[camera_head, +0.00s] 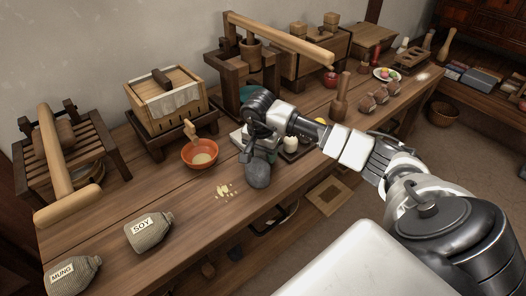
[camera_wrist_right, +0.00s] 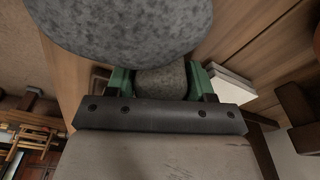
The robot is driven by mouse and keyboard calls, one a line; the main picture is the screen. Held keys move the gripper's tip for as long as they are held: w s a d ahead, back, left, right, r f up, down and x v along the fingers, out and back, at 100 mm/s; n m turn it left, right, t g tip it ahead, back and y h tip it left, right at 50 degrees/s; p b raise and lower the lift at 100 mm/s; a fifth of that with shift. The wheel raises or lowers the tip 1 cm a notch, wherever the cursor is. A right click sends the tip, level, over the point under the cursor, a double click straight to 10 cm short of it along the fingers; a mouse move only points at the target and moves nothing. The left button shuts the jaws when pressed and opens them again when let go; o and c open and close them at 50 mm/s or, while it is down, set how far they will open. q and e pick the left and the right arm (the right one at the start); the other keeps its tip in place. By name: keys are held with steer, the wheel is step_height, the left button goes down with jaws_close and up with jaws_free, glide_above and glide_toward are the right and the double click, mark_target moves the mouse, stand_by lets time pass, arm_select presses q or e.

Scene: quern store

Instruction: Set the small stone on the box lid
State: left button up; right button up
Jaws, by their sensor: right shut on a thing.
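A dark grey, rounded stone (camera_head: 258,174) hangs below my right gripper (camera_head: 250,150) over the front part of the workbench. In the right wrist view, the gripper's green fingers (camera_wrist_right: 162,82) are shut on a grey speckled stone part (camera_wrist_right: 160,84). A large rounded stone mass (camera_wrist_right: 125,25) shows just beyond them; I cannot tell whether both are one piece. The wooden box (camera_head: 170,108) stands at the back left on a dark stand. Its lid (camera_head: 150,90) has a dark handle and a white cloth over the front. My left gripper is not in view.
Labelled sacks (camera_head: 149,231) sit at the front left. A wooden press (camera_head: 60,165) stands at the far left. A beam frame (camera_head: 275,40) stands behind my right arm.

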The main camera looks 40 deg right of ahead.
steer(key=o, duration=0.8)
steer(key=shift+f, duration=0.1)
